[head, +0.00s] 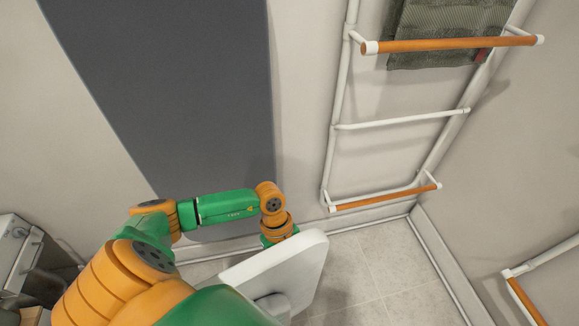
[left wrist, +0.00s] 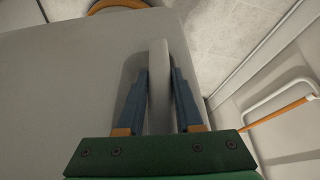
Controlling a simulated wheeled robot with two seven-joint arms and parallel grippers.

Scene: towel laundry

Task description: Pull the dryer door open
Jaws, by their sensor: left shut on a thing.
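The white dryer door (head: 285,264) is a rounded panel at the lower middle of the head view, with floor visible beyond its right edge. It fills much of the left wrist view (left wrist: 75,75) as a grey surface with a recessed handle (left wrist: 158,88). My left gripper (left wrist: 160,75) is shut on this handle, with one blue finger on each side of it. In the head view my left arm reaches from the left to behind the door, and its fingers are hidden there. I cannot make out the dryer body. My right gripper is not in view.
A white wall rack (head: 400,122) with orange bars holds a grey-green towel (head: 450,25) at the upper right. Another orange bar (head: 525,300) is at the lower right. Tiled floor (head: 365,262) is clear right of the door. A metal fixture (head: 20,255) stands far left.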

